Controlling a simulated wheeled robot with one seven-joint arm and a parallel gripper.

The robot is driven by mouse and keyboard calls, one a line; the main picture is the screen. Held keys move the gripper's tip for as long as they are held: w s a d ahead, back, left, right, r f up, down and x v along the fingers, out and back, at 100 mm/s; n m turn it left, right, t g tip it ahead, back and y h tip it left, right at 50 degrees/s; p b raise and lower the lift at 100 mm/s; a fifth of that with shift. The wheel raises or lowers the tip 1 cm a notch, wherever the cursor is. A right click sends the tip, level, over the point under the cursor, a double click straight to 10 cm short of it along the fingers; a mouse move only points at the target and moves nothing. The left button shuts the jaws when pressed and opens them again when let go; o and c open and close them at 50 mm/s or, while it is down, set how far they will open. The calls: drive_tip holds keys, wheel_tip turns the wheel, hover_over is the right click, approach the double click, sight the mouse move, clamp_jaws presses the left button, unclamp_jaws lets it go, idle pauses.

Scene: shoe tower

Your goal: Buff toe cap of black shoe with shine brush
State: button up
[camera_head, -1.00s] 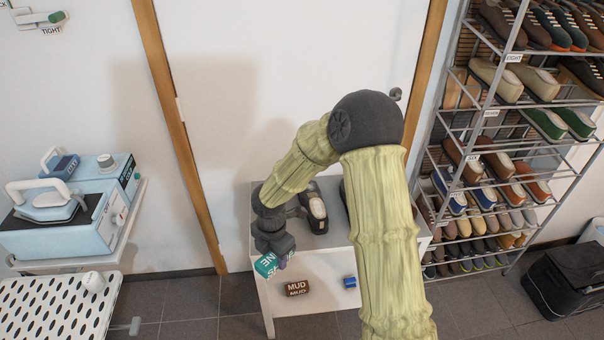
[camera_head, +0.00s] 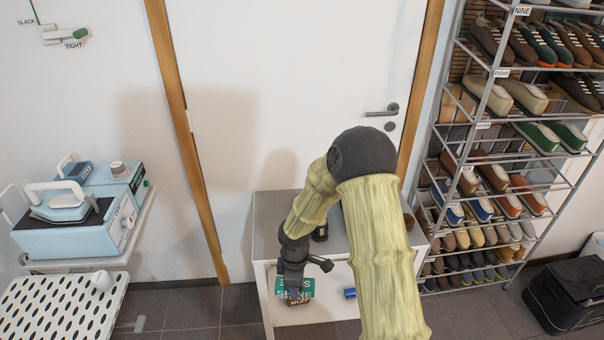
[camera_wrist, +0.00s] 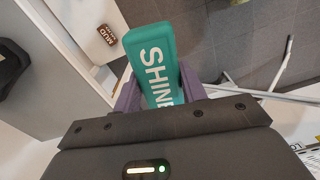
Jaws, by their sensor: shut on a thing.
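My gripper (camera_head: 293,282) is shut on the teal shine brush (camera_head: 308,287), which hangs in front of the white bench, below its top. In the wrist view my gripper's fingers (camera_wrist: 160,92) clasp the brush (camera_wrist: 150,50) from both sides, and the letters SHIN show on it. A dark shoe (camera_head: 321,233), likely the black one, is on the bench top, mostly hidden behind my arm. Its toe cap cannot be made out. A black shape at the left edge of the wrist view (camera_wrist: 10,65) may be part of it. The brush is apart from the shoe.
The bench (camera_head: 270,215) stands against the door. A brown MUD brush (camera_wrist: 107,35) lies on its lower shelf beside a blue item (camera_head: 349,293). A shoe rack (camera_head: 440,200) stands right, a perforated board (camera_head: 60,310) and a blue machine (camera_head: 75,225) left.

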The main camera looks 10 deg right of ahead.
drive_tip(key=d+f+m, duration=0.7)
drive_tip(key=d+m, duration=0.1)
drive_tip(key=m, duration=0.7)
drive_tip(key=shift+w+d+f, duration=0.15)
drive_tip(key=shift+d+f, duration=0.2)
drive_tip(key=shift+d, duration=0.05)
drive_tip(key=shift+w, duration=0.1)
